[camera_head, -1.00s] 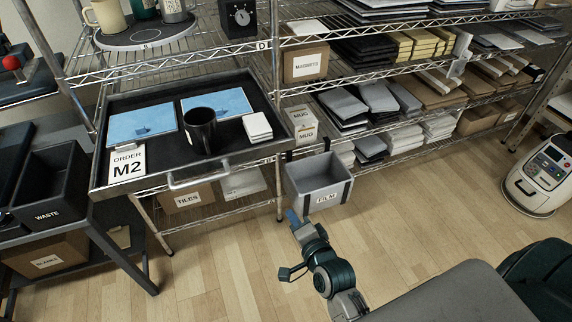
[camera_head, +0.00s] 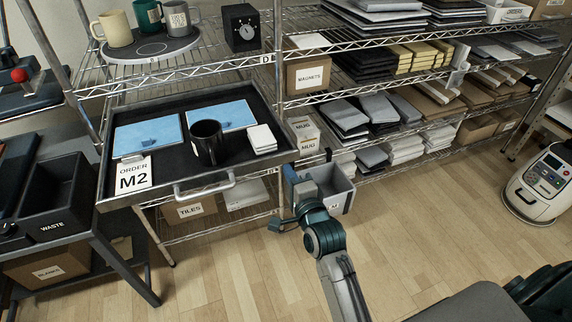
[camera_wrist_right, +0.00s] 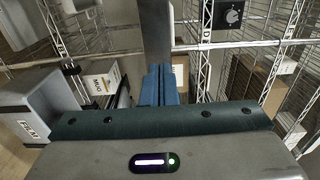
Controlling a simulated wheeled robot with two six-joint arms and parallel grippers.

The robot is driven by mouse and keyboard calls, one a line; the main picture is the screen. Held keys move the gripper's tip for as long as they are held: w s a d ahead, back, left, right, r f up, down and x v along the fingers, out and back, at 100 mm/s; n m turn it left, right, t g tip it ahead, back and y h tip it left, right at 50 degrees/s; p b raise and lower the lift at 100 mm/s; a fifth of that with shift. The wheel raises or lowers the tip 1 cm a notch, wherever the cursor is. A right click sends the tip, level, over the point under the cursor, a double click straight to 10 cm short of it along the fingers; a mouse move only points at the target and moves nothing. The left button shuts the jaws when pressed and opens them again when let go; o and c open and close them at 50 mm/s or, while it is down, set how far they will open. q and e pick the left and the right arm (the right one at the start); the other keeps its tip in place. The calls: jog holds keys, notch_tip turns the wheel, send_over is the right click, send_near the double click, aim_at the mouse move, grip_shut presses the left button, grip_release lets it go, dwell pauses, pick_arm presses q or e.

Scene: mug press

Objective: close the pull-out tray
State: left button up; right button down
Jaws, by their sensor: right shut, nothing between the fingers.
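The pull-out tray (camera_head: 108,190) is a dark tray with a metal rim, slid out from the shelf rack at left in the head view. Its bar handle (camera_head: 205,188) is on the front edge. On it are two blue sheets (camera_head: 148,134), a black mug (camera_head: 206,143), a stack of white squares (camera_head: 261,139) and an "ORDER M2" card (camera_head: 133,175). My right gripper (camera_head: 289,173) is shut and empty, to the right of the handle, near the tray's front right corner. Its blue fingers (camera_wrist_right: 161,86) show in the wrist view. My left gripper is out of view.
A grey "FILM" bin (camera_head: 333,185) hangs just right of and behind my right gripper. A black "WASTE" bin (camera_head: 58,200) stands on a bench at left. Mugs (camera_head: 112,29) stand on the shelf above. The floor in front is clear.

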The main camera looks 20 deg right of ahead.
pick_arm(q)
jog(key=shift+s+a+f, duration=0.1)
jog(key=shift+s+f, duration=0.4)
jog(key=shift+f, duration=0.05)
pick_arm(e)
jog(key=shift+w, duration=1.45)
